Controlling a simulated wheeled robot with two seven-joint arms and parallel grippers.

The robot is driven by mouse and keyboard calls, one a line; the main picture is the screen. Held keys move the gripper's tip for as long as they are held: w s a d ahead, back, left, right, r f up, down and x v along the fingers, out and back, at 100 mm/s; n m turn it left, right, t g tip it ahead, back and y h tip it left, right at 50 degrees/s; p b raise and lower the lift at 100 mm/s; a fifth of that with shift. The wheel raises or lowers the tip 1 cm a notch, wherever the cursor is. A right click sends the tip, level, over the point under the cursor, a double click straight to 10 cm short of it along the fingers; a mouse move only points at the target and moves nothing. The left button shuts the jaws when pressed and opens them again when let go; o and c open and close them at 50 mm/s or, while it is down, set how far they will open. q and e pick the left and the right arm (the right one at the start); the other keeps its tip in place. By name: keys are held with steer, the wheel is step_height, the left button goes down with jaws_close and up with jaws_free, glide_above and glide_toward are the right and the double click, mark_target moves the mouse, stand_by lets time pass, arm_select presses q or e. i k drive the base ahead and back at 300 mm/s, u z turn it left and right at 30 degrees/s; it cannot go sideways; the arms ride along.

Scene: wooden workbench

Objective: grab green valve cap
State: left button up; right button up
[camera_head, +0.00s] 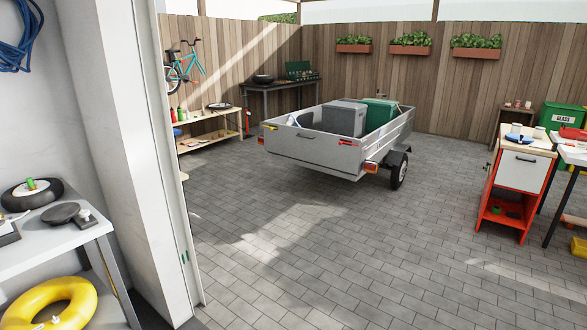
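No green valve cap can be made out for certain. A small green object (31,184) sits on top of a black wheel (33,194) on the grey table at the left; it is too small to tell whether it is a cap. Neither of my grippers shows in the head view.
The grey table (60,243) stands beside a white pillar (118,120), with a yellow ring (52,304) below. A trailer (318,148) carrying bins stands mid-yard. A dark workbench (275,86) is behind it. A red-and-white cabinet (521,171) stands right. The paved floor (330,240) between is clear.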

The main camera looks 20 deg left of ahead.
mark_target(31, 182)
steer(key=u, duration=0.8)
steer(key=i, duration=1.35)
steer(key=u, duration=1.25)
